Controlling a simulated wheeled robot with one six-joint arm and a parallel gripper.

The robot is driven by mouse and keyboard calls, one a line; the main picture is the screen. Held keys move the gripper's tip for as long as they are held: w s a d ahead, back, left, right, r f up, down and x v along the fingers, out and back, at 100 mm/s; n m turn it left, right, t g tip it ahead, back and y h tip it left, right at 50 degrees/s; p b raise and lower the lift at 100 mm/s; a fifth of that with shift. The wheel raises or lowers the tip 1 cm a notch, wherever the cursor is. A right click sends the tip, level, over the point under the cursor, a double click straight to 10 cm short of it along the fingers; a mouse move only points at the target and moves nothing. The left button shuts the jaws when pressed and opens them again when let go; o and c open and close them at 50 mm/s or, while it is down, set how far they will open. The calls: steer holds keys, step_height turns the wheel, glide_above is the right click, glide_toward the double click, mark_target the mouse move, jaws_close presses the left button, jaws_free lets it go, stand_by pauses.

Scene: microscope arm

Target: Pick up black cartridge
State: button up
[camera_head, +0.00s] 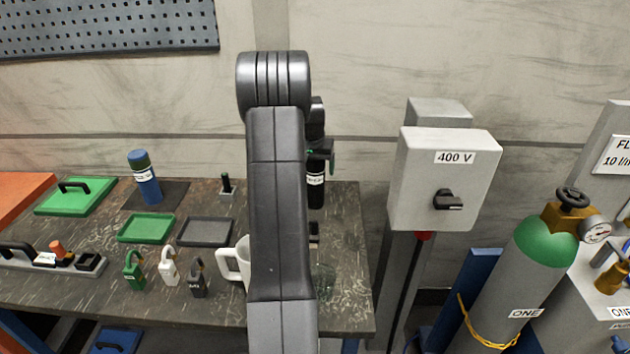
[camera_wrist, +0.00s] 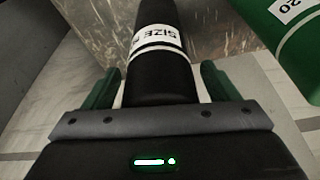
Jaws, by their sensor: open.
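The black cartridge (camera_wrist: 160,75) is a black cylinder with a white label band printed "SIZE". In the wrist view it lies between the two green fingers of my gripper (camera_wrist: 160,84), which are open, with a gap visible on each side. In the head view the black cartridge (camera_head: 316,195) stands upright near the back right of the dark table, partly hidden by my arm. One green finger of my gripper (camera_head: 331,157) shows beside it there; the rest is hidden.
A green cylinder (camera_wrist: 295,35) labelled "20" is close on the right in the wrist view. A white mug (camera_head: 232,263), padlocks (camera_head: 168,268), a green tray (camera_head: 146,228), a dark tray (camera_head: 205,232) and a blue cartridge (camera_head: 146,182) are on the table (camera_head: 90,290). A 400 V box (camera_head: 440,185) stands right.

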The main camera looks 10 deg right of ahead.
steer(key=shift+r, duration=0.1)
steer(key=c, duration=1.7)
